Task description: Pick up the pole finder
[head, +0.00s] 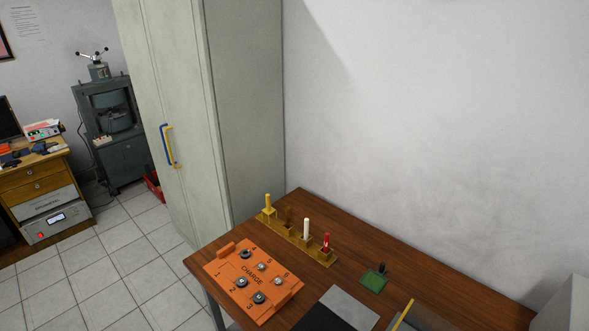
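I cannot tell for certain which item is the pole finder. A wooden rack (289,238) on the brown table holds a yellow upright tool (268,203), a white upright stick (306,229) and a red tool (326,243). Another slot between the yellow and white ones looks brown and unclear. A green block (373,281) with a dark knob (382,267) stands to the right of the rack. A yellow stick (403,315) shows at the bottom edge, partly cut off. Neither of my grippers is in view.
An orange tray (225,268) marked CHARGE, with numbered places and several round metal pieces, lies at the table's left end. A grey and black mat (352,304) lies at the front. The wooden table (440,287) is clear along the wall. A tall cabinet (245,110) stands behind left.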

